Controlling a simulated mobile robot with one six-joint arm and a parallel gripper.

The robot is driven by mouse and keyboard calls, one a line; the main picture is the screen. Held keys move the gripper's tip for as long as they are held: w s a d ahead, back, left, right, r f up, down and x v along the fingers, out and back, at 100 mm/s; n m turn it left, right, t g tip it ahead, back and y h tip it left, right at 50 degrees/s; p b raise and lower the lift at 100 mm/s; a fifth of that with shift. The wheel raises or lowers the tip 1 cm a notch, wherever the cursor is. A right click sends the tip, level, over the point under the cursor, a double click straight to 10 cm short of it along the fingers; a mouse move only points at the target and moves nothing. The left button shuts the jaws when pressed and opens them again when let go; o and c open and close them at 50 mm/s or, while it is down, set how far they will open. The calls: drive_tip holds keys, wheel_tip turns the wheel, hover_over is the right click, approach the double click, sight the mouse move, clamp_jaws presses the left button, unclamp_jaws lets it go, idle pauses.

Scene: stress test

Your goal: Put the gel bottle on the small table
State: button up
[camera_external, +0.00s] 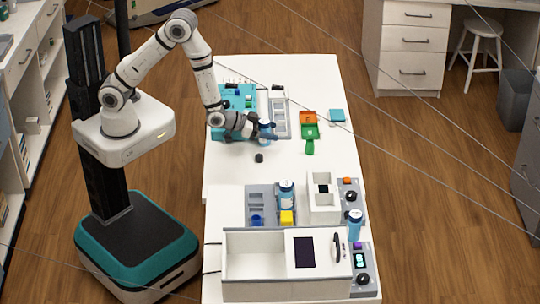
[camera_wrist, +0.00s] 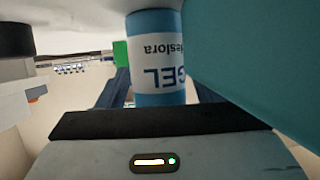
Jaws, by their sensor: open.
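The gel bottle (camera_wrist: 157,60) is blue with a white label and shows upside down in the wrist view, directly ahead of my gripper. Its label reads GEL. In the external view a blue shape (camera_external: 267,131) at my gripper's end appears to be this bottle, partly hidden by the gripper. My gripper (camera_external: 256,129) is open, low over the white table (camera_external: 230,172), with the bottle at or between its fingers; contact cannot be told. Which surface is the small table is unclear from the frames.
A teal tray (camera_external: 220,133), a grey rack (camera_external: 279,118) and orange and green containers (camera_external: 309,131) are near my gripper. A small black object (camera_external: 259,158) lies in front. Blue bottles (camera_external: 286,193) (camera_external: 355,224) and white boxes stand nearer the camera.

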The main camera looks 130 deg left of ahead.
drive_tip(key=b+v, duration=0.1)
drive_tip(key=v, duration=0.8)
drive_tip(key=shift+s+b, duration=0.1)
drive_tip(key=shift+b, duration=0.2)
drive_tip(key=shift+d+r+p, duration=0.1)
drive_tip(key=shift+r+p, duration=0.25)
drive_tip(key=shift+p, duration=1.5)
drive_tip(key=shift+f+p+v, duration=0.2)
drive_tip(key=shift+p+v, duration=1.05)
drive_tip(key=shift+p, duration=3.7)
drive_tip(key=shift+s, duration=0.1)
